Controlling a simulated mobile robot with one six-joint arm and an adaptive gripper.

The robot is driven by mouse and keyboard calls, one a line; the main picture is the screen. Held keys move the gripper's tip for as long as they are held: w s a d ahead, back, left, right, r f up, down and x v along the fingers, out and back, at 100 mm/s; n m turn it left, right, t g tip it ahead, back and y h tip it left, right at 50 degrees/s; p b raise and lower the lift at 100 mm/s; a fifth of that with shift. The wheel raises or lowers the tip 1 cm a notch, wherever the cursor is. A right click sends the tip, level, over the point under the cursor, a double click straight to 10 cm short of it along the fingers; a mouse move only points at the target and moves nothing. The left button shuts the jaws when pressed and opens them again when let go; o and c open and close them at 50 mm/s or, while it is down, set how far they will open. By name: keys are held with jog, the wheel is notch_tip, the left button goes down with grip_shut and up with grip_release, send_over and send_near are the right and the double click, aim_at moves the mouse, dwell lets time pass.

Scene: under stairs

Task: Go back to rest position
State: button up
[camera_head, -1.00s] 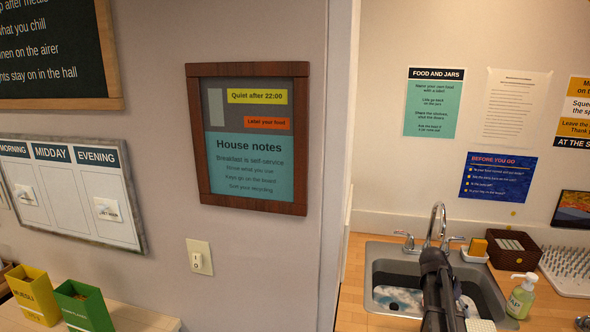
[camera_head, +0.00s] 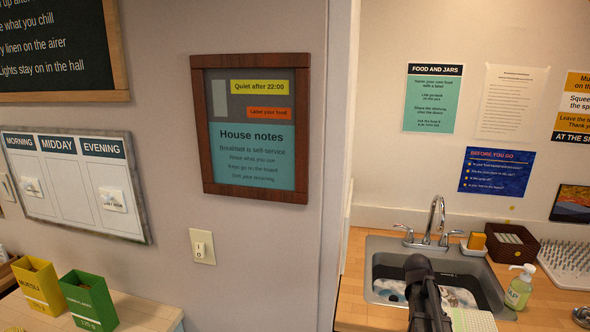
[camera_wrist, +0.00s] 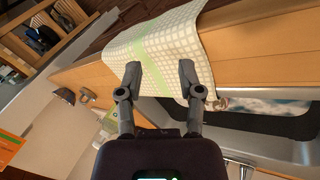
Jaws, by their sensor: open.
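My gripper (camera_wrist: 160,80) is open in the wrist view, its two dark fingers apart with nothing between them. Behind the fingers hangs a pale checked cloth (camera_wrist: 165,45) with a green stripe, draped over a wooden edge. I cannot tell the distance between the fingers and the cloth. In the head view my dark gripper (camera_head: 425,290) shows in front of the sink (camera_head: 385,252), at the lower right; its fingertips are hard to make out there.
The sink has a metal tap (camera_head: 434,220) behind it. A soap bottle (camera_head: 520,288), a brown basket (camera_head: 512,244) and a spiked drying mat (camera_head: 568,262) stand to its right. At the lower left are a yellow box (camera_head: 38,287) and a green box (camera_head: 88,302). A framed notice (camera_head: 250,130) hangs on the wall.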

jog(key=s+a+f+n+y+b, duration=0.1)
jog(key=s+a+f+n, duration=0.1)
jog(key=a, duration=0.6)
jog(key=s+a+f+n+t+y+b, duration=0.1)
jog(key=s+a+f+n+y+b, duration=0.1)
jog(key=a, duration=0.6)
jog(key=s+a+f+n+t+y+b, duration=0.1)
jog(key=s+a+f+n+y+b, duration=0.1)
jog(key=s+a, duration=0.4)
jog(key=shift+a+f+n, duration=0.9)
jog(key=shift+a+n, duration=0.15)
jog(key=shift+n, duration=0.15)
